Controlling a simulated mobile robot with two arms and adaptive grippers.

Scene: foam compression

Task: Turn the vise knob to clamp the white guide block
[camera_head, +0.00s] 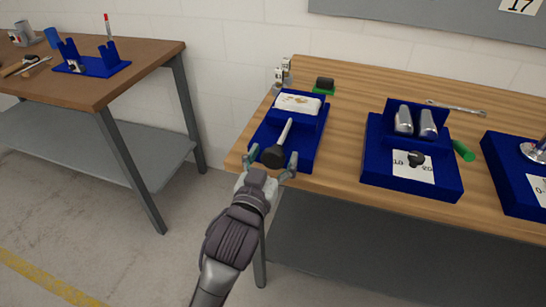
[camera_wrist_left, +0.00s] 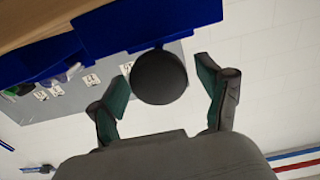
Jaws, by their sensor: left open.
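The blue vise (camera_head: 262,128) stands at the left end of the right-hand workbench. The white guide block (camera_head: 298,103) lies at its back, with tan marks on top. A grey rod runs forward from it to the dark round vise knob (camera_head: 273,157). My left gripper (camera_head: 272,160) is open at the vise's front, its fingers on either side of the knob. In the left wrist view the knob (camera_wrist_left: 159,77) sits between the spread green-padded fingers (camera_wrist_left: 165,92), with visible gaps on both sides. The guide block is hidden there. My right gripper is not in view.
A blue fixture (camera_head: 410,178) with two metal cylinders and a dial stands to the right; another blue fixture (camera_head: 515,180) is at the right edge. A second bench (camera_head: 130,75) is at left.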

